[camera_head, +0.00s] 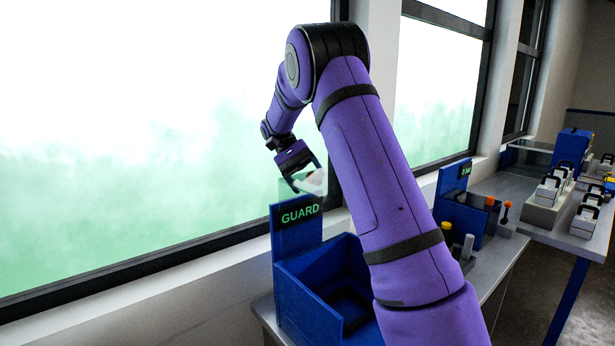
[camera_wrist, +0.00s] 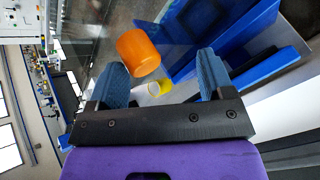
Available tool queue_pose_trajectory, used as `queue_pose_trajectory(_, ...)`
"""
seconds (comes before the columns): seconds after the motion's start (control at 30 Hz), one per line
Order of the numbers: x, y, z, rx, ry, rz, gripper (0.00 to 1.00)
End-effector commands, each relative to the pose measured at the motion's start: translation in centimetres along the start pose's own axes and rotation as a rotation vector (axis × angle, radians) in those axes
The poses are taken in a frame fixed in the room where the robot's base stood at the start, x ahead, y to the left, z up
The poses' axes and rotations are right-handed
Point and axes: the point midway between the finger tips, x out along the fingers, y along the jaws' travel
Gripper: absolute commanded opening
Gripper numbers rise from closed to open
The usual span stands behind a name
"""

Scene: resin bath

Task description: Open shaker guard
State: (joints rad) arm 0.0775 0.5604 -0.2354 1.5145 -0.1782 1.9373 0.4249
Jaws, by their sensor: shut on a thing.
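The shaker is a blue open-topped box (camera_head: 310,302) below the window, with a blue post marked "GUARD" in green (camera_head: 299,212) at its back. A clear panel, the guard (camera_head: 290,191), shows faintly above the sign. My gripper (camera_head: 308,180) is at this panel, above the box. In the wrist view, my gripper (camera_wrist: 163,72) has its two blue fingers on either side of an orange cylindrical handle (camera_wrist: 138,52). The handle lies by the left finger; its contact with the right finger is not clear in the picture. My arm hides part of the box's right side.
A yellow cylinder (camera_wrist: 160,84) shows beyond the handle in the wrist view. To the right on the bench are a second blue station (camera_head: 462,212) and an orange-topped lever (camera_head: 506,211). White containers with black handles (camera_head: 545,190) stand on the far table.

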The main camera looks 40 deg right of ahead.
Motion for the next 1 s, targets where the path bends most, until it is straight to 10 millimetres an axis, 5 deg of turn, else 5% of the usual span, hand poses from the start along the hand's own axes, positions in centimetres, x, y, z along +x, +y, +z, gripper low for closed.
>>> queue_pose_trajectory(0.47,0.0,-0.2,0.1,-0.004,-0.002,-0.001,0.58)
queue_pose_trajectory(0.77,-2.2,2.0,2.1,-0.001,0.001,-0.002,0.58)
queue_pose_trajectory(1.0,0.2,2.8,4.5,-0.002,0.000,-0.001,0.58)
